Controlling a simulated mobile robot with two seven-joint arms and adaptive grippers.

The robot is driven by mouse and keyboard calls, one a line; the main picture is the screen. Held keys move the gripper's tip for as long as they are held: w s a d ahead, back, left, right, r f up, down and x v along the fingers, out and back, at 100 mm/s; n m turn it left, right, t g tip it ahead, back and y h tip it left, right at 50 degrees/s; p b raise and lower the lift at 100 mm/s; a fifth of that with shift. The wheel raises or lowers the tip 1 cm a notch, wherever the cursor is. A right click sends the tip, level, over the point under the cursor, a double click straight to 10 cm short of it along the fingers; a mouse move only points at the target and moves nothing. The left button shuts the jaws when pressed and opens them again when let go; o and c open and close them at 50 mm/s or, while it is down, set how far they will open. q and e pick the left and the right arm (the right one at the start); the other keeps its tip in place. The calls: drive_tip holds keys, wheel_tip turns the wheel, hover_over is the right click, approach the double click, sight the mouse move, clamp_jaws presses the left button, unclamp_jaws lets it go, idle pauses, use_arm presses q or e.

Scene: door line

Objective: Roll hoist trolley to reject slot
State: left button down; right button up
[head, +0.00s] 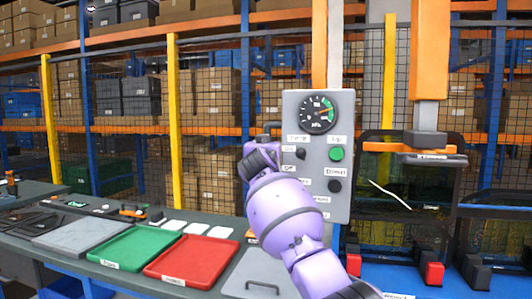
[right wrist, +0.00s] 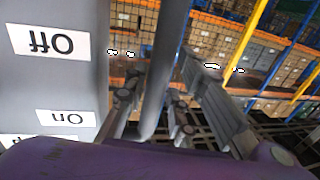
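A grey control panel (head: 318,185) carries a round gauge (head: 318,114), a green button (head: 336,153) under a label that seems to read Up, and a black Down button (head: 335,186). My right gripper (head: 258,160), on the purple arm, is at the panel's left edge. In the right wrist view a grey bar (right wrist: 168,70) passes between its spread fingers (right wrist: 165,100), with gaps beside it. On and Off labels show upside down on the panel there. An orange hoist column (head: 432,60) hangs at the right; I cannot tell which part is the trolley. No slot is clearly labelled reject. My left gripper is out of view.
A green tray (head: 125,248) and a red tray (head: 190,258) lie on the grey bench, with a grey lidded plate (head: 265,270) beside them. Red and black blocks (head: 433,274) stand at the lower right. Yellow posts (head: 174,120) and mesh fence the shelves behind.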

drive_tip(key=s, duration=1.2)
drive_tip(key=shift+a, duration=0.25)
